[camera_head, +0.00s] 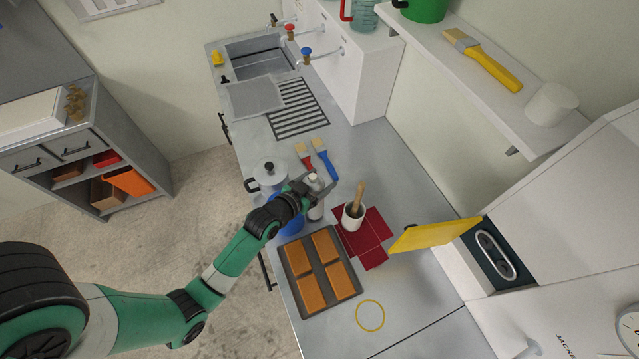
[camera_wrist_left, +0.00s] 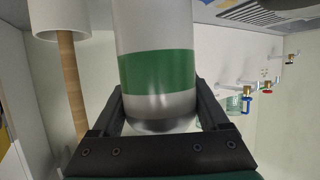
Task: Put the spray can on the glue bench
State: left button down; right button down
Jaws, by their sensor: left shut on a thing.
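My left gripper (camera_head: 318,193) is shut on the spray can (camera_wrist_left: 157,40), a silver can with a green band that fills the middle of the left wrist view. In the head view the can (camera_head: 316,211) is partly covered by the fingers, over the grey bench top (camera_head: 400,170). I cannot tell whether its base touches the bench. No label marks which part is the glue bench. A thin yellow ring (camera_head: 370,315) lies flat on the bare bench near its front right. My right gripper is not in view.
Close by are a lidded pot (camera_head: 269,172), a blue item (camera_head: 291,224), a white cup with a wooden handle (camera_head: 353,217) on a dark red sheet (camera_head: 375,228), and a tray (camera_head: 292,262) of brown pieces. A yellow flap (camera_head: 435,235) juts out at right. Two brushes (camera_head: 325,158) lie behind.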

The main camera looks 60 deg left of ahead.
pick_arm(q)
jog(key=shift+f, duration=0.55)
jog(key=shift+f, duration=0.15)
grip_release()
jog(key=shift+s+r, duration=0.15)
jog(key=shift+r, duration=0.1)
jog(key=p+v, duration=0.1)
jog(key=v, duration=1)
jog(key=shift+s+p, duration=0.3)
jog(key=shift+p, duration=0.05)
